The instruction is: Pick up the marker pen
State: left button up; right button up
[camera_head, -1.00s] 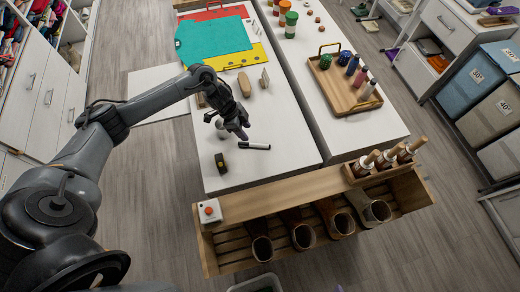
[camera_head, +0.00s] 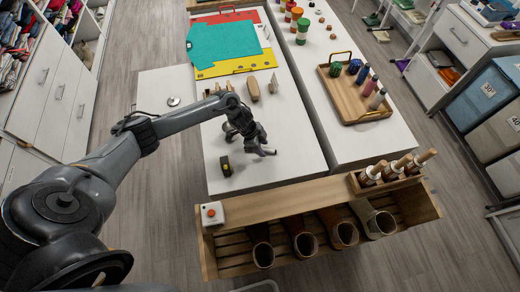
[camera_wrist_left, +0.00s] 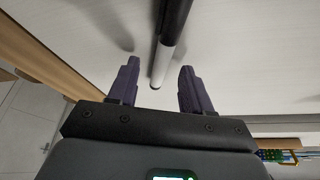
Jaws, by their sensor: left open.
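The marker pen is black with a white section in the left wrist view (camera_wrist_left: 174,38). It runs from the top edge down into the gap between my left gripper's fingers (camera_wrist_left: 156,88). The fingers are spread, with clear space on both sides of the pen, and do not touch it. In the head view my left gripper (camera_head: 262,148) is low over the near part of the white table (camera_head: 285,170). It hides most of the pen there. My right gripper is in neither view.
A small black and yellow item (camera_head: 225,166) lies left of the gripper. A wooden tray (camera_head: 345,98) of bottles is at right. Teal and yellow sheets (camera_head: 222,42) lie at the back.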

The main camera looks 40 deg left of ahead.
pick_arm(q)
jog(key=shift+w+d+f, duration=0.1)
jog(key=shift+f, duration=0.35)
grip_shut()
dwell(0.3)
